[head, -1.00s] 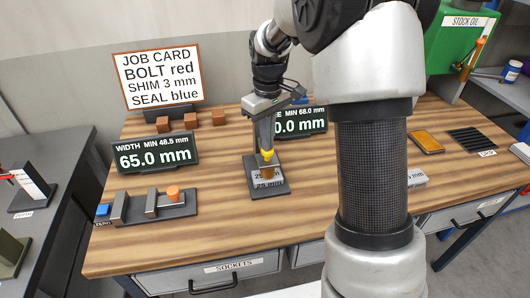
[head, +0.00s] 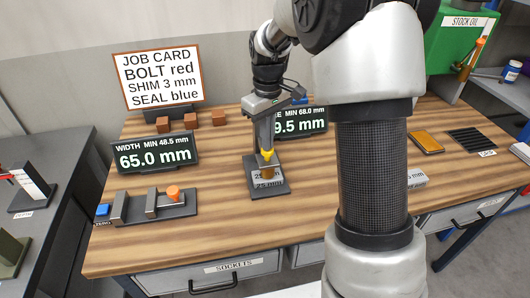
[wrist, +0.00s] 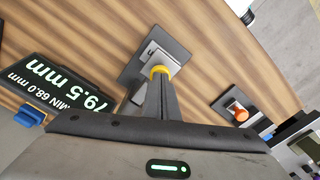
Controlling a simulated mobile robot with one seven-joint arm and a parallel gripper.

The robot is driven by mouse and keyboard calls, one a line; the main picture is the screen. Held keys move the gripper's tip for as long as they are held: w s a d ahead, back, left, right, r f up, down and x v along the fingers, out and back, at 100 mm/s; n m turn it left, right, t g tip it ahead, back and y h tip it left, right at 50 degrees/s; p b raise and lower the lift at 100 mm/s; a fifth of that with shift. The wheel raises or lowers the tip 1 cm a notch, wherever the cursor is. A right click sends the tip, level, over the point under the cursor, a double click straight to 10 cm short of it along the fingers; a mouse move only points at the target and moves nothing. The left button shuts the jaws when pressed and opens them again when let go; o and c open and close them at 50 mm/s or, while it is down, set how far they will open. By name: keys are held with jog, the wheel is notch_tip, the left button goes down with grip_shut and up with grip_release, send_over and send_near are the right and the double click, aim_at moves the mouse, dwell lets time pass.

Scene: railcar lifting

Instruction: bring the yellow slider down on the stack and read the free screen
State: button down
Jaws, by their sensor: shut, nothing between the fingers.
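The yellow slider (head: 267,154) is at the tips of my gripper (head: 266,151), above the stack of grey blocks (head: 277,181) marked 25 mm. It also shows in the wrist view as a yellow ring (wrist: 160,71) in front of my shut fingers. My fingers hold nothing between them. A brown piece (head: 267,173) shows just below the slider; its contact with the stack is unclear. The free screen (head: 303,123) is partly hidden by my arm in the head view. The wrist view shows this screen (wrist: 70,90) upside down, reading 79.5 mm with MIN 68.0 mm.
A second screen (head: 155,153) reads WIDTH 65.0 mm, MIN 48.5 mm. A slide gauge with an orange knob (head: 172,191) stands in front of it. The job card (head: 158,75) stands at the back. Bare wood lies left and front of the stack's base.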

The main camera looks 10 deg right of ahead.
jog(key=shift+s+f, duration=0.25)
jog(key=shift+f, duration=0.1)
jog(key=shift+w+r+p, duration=0.2)
jog(key=shift+r+p, duration=1.45)
jog(key=shift+r, duration=0.45)
notch_tip(320, 180, up, 6)
jog(key=p, duration=0.4)
jog(key=shift+p, duration=0.3)
jog(key=s+r+m+t, duration=0.2)
jog(key=s+r+m, duration=0.1)
jog(key=s+r, duration=0.8)
jog(key=s+m+t, duration=0.3)
jog(key=s, duration=1.1)
jog(key=shift+r, duration=0.45)
